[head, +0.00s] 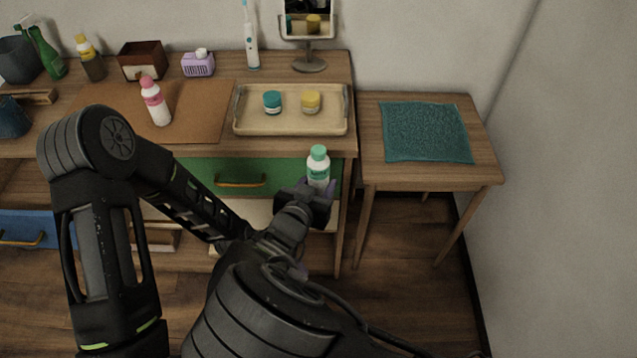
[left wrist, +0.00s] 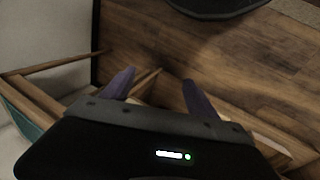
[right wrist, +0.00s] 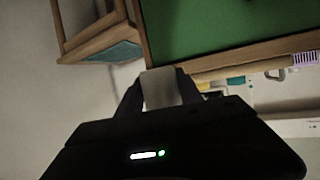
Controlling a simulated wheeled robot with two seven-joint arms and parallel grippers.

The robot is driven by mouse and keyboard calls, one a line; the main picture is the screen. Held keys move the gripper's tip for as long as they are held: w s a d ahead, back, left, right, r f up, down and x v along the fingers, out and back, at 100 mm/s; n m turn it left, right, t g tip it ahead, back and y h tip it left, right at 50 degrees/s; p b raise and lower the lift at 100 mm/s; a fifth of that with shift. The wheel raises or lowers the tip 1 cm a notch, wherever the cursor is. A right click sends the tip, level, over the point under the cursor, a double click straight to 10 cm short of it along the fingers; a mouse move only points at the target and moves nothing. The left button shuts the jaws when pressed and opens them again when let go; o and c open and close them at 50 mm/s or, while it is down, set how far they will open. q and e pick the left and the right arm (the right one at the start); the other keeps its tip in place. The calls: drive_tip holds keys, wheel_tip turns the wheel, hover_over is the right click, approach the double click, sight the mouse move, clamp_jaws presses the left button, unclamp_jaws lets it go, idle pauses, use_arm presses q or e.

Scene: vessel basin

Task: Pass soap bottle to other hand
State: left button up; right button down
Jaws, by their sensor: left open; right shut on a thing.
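The soap bottle (head: 318,170), white with a green cap and green label, is held upright in front of the green drawer in the head view. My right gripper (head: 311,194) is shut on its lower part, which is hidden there. In the right wrist view a pale part of the bottle (right wrist: 161,88) shows between the fingers. My left gripper (left wrist: 157,88) is open, with nothing between its fingers in the left wrist view. In the head view it is mostly hidden where the two arms overlap, so its distance from the bottle is hard to tell.
A pink-capped bottle (head: 155,104) stands on the brown mat (head: 206,120). The tray (head: 241,127) holds a teal jar (head: 272,102) and a yellow jar (head: 311,102). A side table (head: 368,177) with a teal cloth (head: 426,131) stands right. The desk front edge and green drawer (head: 206,176) are close behind the bottle.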

use_arm(q)
drive_tip(key=s+d+f, duration=0.2)
drive_tip(key=s, duration=0.9)
drive_tip(key=shift+s+f+g, duration=0.3)
drive_tip(key=shift+f, duration=0.05)
drive_tip(key=shift+d, duration=0.1)
